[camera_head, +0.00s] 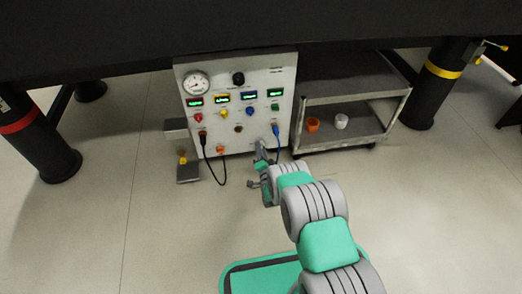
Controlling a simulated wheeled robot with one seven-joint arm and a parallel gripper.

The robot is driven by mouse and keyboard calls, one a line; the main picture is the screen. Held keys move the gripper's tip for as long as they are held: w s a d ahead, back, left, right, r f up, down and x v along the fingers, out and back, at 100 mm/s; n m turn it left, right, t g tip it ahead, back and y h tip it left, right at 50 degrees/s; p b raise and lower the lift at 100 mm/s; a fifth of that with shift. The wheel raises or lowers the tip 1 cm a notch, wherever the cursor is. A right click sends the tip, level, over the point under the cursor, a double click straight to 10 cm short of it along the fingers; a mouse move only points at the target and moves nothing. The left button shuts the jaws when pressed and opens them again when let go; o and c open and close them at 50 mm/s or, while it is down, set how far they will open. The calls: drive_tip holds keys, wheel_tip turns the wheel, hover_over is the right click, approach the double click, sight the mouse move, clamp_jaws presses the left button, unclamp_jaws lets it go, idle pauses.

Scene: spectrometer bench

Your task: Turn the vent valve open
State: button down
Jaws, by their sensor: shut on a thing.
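The control panel (233,140) is an upright pale box under the dark bench, with a round gauge, a black knob, several lit displays and coloured knobs. My gripper (262,152) is at the lower right of its front face, beside the blue cable, and is small in view. It is shut on a small part there, which looks like the vent valve's handle. My own fingers and wrist mostly hide that part, so I cannot tell how far it is turned.
A blue cable (277,143) hangs just right of my gripper, and a black cable (206,158) loops to its left. A grey cart (342,139) with an orange cup (313,125) and a white cup (341,121) stands at right. The dark bench (260,35) overhangs the panel.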

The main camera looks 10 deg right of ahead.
drive_tip(key=shift+r+m, duration=0.1)
drive_tip(key=shift+m, duration=1.4)
drive_tip(key=c, duration=1)
unclamp_jaws()
drive_tip(key=shift+c, duration=0.2)
drive_tip(key=s+p, duration=0.4)
drive_tip(key=s, duration=0.3)
drive_tip(key=shift+s, duration=0.4)
